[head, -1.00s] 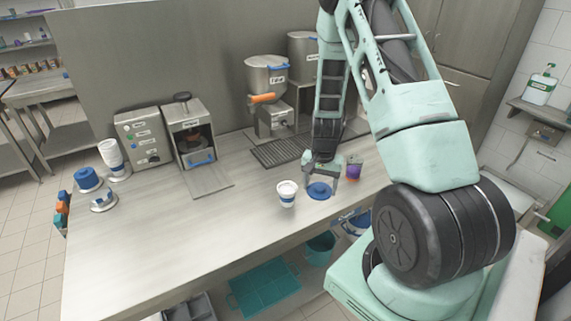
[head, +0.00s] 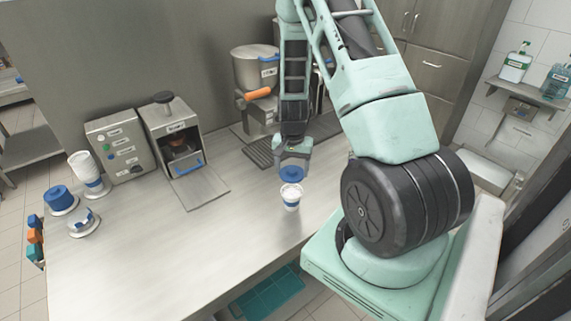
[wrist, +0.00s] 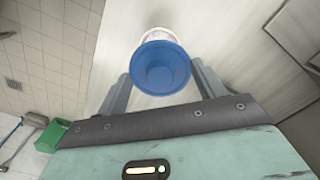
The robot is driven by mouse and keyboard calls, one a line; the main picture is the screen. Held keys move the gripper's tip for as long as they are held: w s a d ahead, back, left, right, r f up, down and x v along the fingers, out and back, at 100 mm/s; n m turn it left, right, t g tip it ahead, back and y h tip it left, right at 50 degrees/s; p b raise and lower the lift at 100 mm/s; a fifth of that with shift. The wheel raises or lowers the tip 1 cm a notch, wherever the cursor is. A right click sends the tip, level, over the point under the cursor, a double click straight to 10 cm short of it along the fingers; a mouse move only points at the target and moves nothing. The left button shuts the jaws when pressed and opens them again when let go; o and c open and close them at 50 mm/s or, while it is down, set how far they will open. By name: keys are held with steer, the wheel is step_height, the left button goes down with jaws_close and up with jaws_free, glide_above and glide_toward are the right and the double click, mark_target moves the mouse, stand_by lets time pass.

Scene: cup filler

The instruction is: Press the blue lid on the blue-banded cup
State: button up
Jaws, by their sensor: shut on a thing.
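The blue-banded cup (head: 291,198) stands upright on the counter, white with a blue band and filled near its rim. My gripper (head: 291,167) is just behind it and higher, shut on the blue lid (head: 291,175). In the wrist view the lid (wrist: 160,68) sits between the two fingers of my gripper (wrist: 160,80). The cup's rim (wrist: 160,34) shows past the lid's far edge, and the lid hides most of the cup. The lid appears apart from the cup; the exact gap cannot be told.
A steel press-like machine (head: 172,145) and a control box (head: 117,145) stand at the back left. A cup stack (head: 85,170) and a blue lid stack (head: 60,198) stand at far left. A hopper dispenser (head: 255,68) is behind my arm. The front counter (head: 170,245) is clear.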

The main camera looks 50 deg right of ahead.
mark_target(292, 191)
steer(key=shift+f+b, duration=2.35)
steer(key=shift+f, duration=0.9)
steer(key=shift+s+f+b, duration=0.1)
steer(key=shift+f+b, duration=0.2)
steer(key=shift+f, duration=0.05)
steer(key=o, duration=1)
step_height(292, 191, up, 18)
steer(key=b, duration=0.2)
steer(key=shift+f+b, duration=0.25)
steer(key=shift+b, duration=0.15)
